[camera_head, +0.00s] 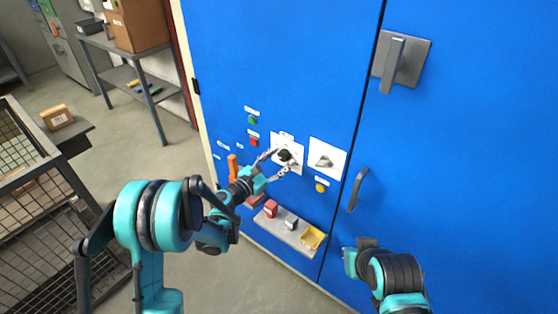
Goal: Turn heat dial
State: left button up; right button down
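A black round dial (284,155) sits on a white plate on the blue cabinet front (290,60). A second white plate to its right carries a grey knob (324,162). I cannot read which one is labelled for heat. My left gripper (279,160) is in front of the black dial, its two fingers spread apart on either side of it. Whether the fingers touch the dial is too small to tell. My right arm (390,274) is low at the right, away from the dials, and its finger opening is not clear.
Green (252,119) and red (254,142) buttons are left of the dials; a yellow button (320,188) is below the knob. A grey shelf (271,226) below holds small blocks and a yellow tray (312,237). A door handle (357,190) is to the right.

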pick_arm(q)
jog(key=c, duration=0.9)
